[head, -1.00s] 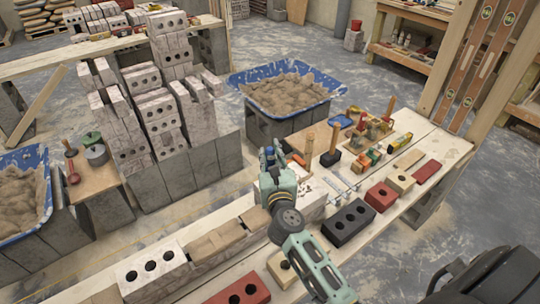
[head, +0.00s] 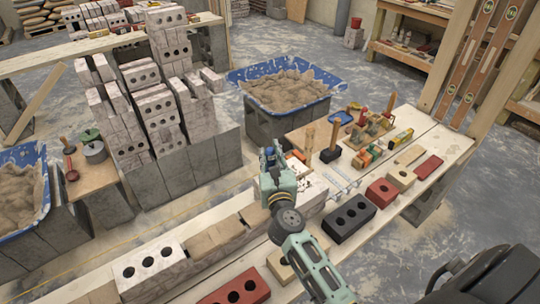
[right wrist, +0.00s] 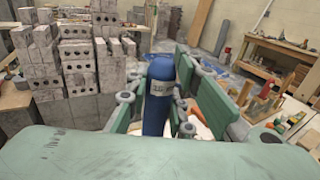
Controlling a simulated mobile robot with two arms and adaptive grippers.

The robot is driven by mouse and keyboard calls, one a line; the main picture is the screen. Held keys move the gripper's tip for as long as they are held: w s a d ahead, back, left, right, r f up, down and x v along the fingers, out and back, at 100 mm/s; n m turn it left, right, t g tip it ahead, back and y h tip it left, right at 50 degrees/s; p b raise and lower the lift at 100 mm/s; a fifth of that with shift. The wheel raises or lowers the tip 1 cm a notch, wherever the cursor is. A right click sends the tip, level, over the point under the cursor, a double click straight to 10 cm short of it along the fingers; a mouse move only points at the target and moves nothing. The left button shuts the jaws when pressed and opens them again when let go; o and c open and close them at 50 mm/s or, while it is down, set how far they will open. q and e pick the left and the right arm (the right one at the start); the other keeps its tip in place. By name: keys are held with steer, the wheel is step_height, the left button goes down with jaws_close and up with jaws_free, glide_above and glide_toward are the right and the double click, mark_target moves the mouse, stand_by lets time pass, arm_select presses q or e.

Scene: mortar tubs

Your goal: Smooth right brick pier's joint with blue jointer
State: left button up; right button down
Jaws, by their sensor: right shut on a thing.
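My right gripper (head: 270,160) is shut on the blue jointer (head: 270,156). In the right wrist view the jointer's blue handle (right wrist: 160,92), with a pale label, stands upright between the fingers (right wrist: 163,95). The jointer's working end is hidden. The right brick pier (head: 312,194) is pale, low and partly hidden behind my right gripper and arm in the head view. I cannot tell whether the jointer touches its joint. My left gripper is not in view.
A blue tub of mortar (head: 284,88) stands behind the gripper, and another tub (head: 22,195) is at the left. Stacked pale bricks (head: 150,105) rise at back left. A black brick (head: 350,219) and several tools crowd the bench (head: 447,150) at right.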

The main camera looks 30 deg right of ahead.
steer(key=shift+f+b, duration=0.5)
steer(key=shift+f, duration=0.05)
stand_by(0.6)
steer(key=shift+w+d+p, duration=0.95)
steer(key=shift+w+d, duration=0.3)
steer(key=shift+d, duration=7.85)
steer(key=a+r+p, duration=0.3)
steer(key=r+p, duration=0.3)
steer(key=shift+s+a+p, duration=0.2)
steer(key=shift+a+p, duration=0.1)
steer(key=shift+p, duration=0.1)
